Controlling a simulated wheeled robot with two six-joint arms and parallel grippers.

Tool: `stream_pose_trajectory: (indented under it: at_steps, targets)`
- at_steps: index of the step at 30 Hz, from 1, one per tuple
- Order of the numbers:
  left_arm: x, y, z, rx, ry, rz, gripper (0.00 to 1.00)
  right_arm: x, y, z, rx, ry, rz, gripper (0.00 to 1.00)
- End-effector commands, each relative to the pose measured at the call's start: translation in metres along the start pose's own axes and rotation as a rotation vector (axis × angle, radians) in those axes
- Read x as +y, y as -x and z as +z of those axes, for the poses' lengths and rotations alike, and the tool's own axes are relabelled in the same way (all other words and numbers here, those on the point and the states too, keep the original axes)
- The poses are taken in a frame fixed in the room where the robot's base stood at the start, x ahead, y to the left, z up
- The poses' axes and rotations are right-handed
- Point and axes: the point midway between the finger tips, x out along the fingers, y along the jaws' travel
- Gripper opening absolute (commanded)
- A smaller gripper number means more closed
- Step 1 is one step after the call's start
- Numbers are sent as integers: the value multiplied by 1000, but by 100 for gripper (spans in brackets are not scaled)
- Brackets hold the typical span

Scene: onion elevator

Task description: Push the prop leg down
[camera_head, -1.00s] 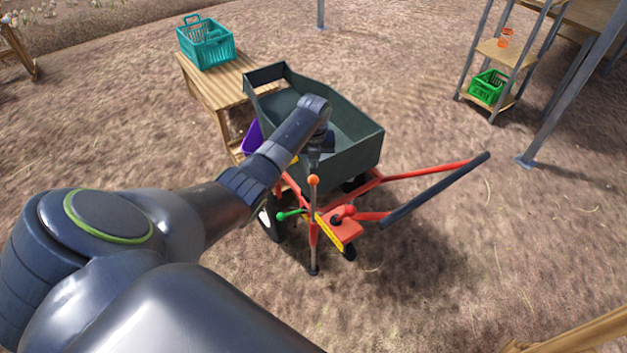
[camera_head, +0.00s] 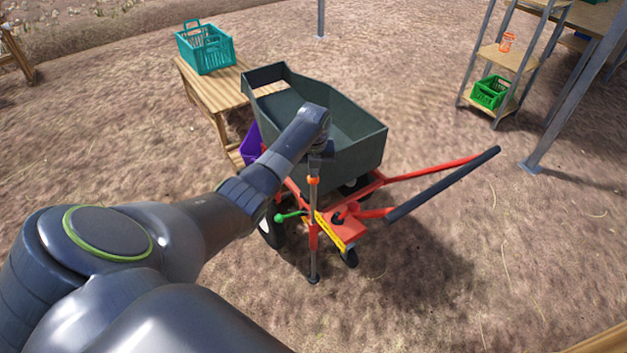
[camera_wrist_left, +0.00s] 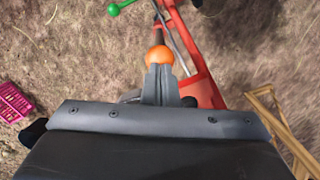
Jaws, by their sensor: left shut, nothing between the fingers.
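The prop leg (camera_head: 313,257) is an upright metal rod at the front of the red-framed cart, with an orange knob (camera_head: 313,180) at its top and a dark foot low by the ground. Whether the foot touches the soil is hard to tell. My left gripper (camera_head: 315,170) is shut and empty, pointing down at the knob from above. In the left wrist view my closed fingertips (camera_wrist_left: 160,72) are against or just over the orange knob (camera_wrist_left: 159,56) and partly cover it. A green-knobbed lever (camera_head: 284,217) sticks out left of the leg. My right gripper is out of view.
The cart's dark green tub (camera_head: 354,160) is behind my gripper. Its handle (camera_head: 445,183) reaches right. A wooden bench (camera_head: 214,98) with a teal crate (camera_head: 206,50) stands at back left, a shelf (camera_head: 507,59) at back right. Open ground lies front right.

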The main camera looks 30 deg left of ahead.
Motion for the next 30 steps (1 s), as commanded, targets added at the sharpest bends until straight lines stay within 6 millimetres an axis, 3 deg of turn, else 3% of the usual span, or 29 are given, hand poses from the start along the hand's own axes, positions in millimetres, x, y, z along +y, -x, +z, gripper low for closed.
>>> stream_pose_trajectory:
  at_steps: [8, 30]
  targets:
    - [1, -3, -1, 2, 1, 2, 0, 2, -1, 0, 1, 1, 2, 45]
    - [0, -91, -10, 1, 1, 1, 0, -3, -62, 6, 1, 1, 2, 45]
